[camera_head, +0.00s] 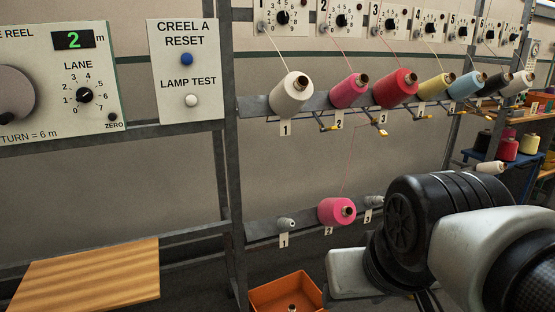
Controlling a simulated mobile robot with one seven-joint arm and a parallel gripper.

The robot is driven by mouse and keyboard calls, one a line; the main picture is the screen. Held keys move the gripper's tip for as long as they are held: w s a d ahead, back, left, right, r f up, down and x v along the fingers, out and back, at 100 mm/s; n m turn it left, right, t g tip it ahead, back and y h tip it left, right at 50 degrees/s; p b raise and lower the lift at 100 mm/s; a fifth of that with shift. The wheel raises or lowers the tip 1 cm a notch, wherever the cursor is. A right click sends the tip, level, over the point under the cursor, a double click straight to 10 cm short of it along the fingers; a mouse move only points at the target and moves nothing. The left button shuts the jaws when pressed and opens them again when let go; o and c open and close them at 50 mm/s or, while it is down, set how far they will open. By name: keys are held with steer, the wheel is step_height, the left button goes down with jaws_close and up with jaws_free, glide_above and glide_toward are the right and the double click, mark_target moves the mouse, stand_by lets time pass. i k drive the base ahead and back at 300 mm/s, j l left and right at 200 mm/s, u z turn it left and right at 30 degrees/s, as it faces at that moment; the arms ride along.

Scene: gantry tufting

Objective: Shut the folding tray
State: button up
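A wooden board (88,276), which looks like the folding tray, lies about flat at the lower left, in front of the grey metal frame. It appears folded out, and its near part is cut off by the picture's bottom edge. Nothing lies on the visible part. Its hinge or support cannot be made out. My arm fills the lower right, well to the right of the board. My gripper is not in view.
Above the board are a panel with a lane dial (84,95) and a reset panel (187,72). A rack holds several yarn cones, including a white one (290,95) and a lower pink one (336,211). An orange bin (285,294) stands right of the board.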

mark_target(106, 279)
steer(key=i+j+u, duration=0.2)
steer(key=j+u, duration=0.2)
steer(key=i+j+u, duration=0.35)
steer(key=k+l, duration=0.1)
